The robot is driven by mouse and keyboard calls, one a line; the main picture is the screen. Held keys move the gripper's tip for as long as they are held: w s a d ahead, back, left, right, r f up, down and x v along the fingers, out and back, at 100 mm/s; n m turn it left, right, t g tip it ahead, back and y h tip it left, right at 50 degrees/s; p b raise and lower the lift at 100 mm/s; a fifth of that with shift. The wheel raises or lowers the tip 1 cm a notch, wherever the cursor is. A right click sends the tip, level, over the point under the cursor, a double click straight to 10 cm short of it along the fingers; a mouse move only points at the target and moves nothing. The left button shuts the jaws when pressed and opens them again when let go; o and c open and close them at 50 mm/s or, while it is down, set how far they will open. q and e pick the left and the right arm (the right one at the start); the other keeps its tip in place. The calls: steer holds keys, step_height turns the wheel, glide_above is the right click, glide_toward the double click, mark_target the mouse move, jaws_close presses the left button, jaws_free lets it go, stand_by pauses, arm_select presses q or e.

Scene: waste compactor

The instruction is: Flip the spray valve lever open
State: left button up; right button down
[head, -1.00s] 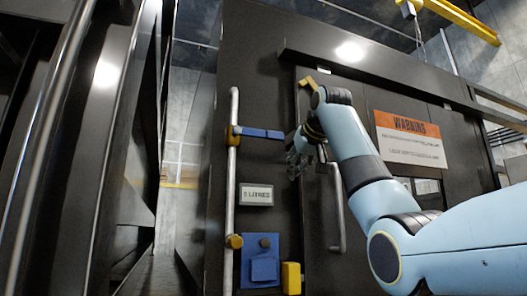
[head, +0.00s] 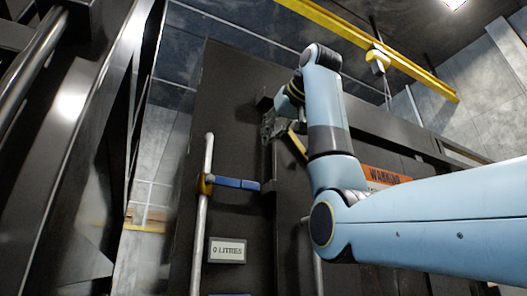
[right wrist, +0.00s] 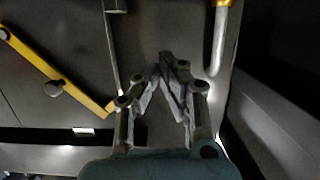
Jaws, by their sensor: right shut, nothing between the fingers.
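The spray valve lever (head: 236,183) is a blue handle in the head view. It sticks out to the right from a brass-coloured valve (head: 205,184) on a pale upright pipe (head: 200,235), roughly across the pipe. My right gripper (head: 268,128) is above and to the right of the lever's free end, apart from it. In the right wrist view its fingers (right wrist: 165,72) are shut with nothing between them. That view shows the rounded end of the pipe (right wrist: 218,50) at upper right, but the blue lever is not visible there. My left gripper is not in view.
A yellow bar (right wrist: 55,78) on the dark panel is close beside my right gripper and partly shows in the head view (head: 298,146). A "0 LITRES" display (head: 227,250) is below the lever. A warning sign (head: 385,177) is partly behind my right arm.

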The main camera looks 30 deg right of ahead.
mark_target(233, 183)
steer(key=w+f+p, duration=0.3)
steer(key=w+f, duration=0.3)
steer(key=w, duration=0.2)
steer(key=shift+w+d, duration=0.25)
steer(key=shift+w, duration=0.1)
steer(key=shift+f, duration=0.1)
steer(key=shift+p, duration=0.3)
